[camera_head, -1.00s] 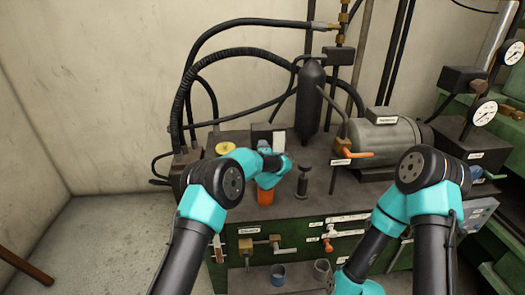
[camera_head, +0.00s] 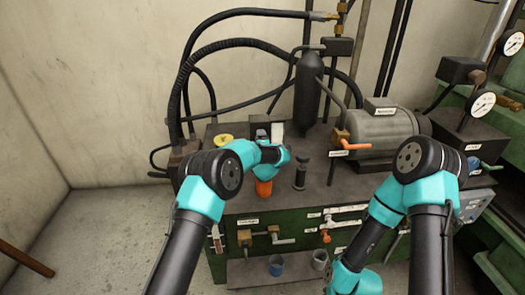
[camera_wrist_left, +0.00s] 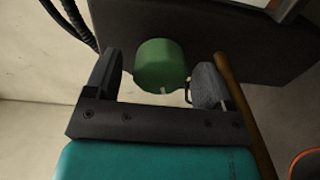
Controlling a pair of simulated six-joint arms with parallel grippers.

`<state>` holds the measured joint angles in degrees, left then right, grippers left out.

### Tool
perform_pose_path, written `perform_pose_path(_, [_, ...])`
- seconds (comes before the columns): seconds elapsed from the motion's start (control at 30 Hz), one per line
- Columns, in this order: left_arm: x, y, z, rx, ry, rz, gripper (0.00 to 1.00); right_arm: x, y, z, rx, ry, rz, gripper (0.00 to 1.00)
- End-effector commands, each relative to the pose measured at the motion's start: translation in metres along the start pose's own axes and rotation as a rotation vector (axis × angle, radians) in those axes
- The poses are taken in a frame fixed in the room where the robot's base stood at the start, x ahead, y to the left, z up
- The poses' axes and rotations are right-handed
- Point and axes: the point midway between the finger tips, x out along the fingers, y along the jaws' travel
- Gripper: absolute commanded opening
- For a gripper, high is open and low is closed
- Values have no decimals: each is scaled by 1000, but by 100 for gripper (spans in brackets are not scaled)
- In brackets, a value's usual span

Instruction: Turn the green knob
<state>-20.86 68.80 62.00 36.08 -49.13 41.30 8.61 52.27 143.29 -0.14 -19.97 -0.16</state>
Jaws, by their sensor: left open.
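The green knob (camera_wrist_left: 160,65) is a short round cylinder with a small pale mark on its near edge. In the left wrist view it sits between the two spread fingers of my left gripper (camera_wrist_left: 159,80), with a visible gap on each side. In the head view my left forearm and wrist reach over the left part of the bench, and the knob cannot be made out there. My right arm bends down at the front of the bench on the right, and its gripper is out of view.
An orange cylinder (camera_head: 264,187) stands under my left wrist, beside a dark spool-shaped post (camera_head: 300,172). A yellow knob (camera_head: 224,139) is behind the wrist. A motor (camera_head: 380,130) and a valve with an orange handle (camera_head: 354,146) stand right. Black hoses (camera_head: 205,50) arch behind.

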Motion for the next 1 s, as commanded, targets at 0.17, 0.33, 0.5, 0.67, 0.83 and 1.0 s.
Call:
perform_pose_path(0.17, [-10,0,0,0,0,-1,76,0,0,0,0,0,0,43])
perform_pose_path(0.33, [-29,1,1,0,-2,-1,76,0,0,0,0,0,0,43])
perform_pose_path(0.5, [-52,1,0,1,-2,-1,76,0,0,0,0,0,0,43])
perform_pose_path(0.67, [-77,1,1,1,-2,0,76,0,0,0,0,0,0,43])
perform_pose_path(0.83, [-104,0,1,1,-2,-1,76,0,0,0,0,0,0,43])
perform_pose_path(1.0, [-134,0,1,1,-2,-1,76,0,0,0,0,0,0,43])
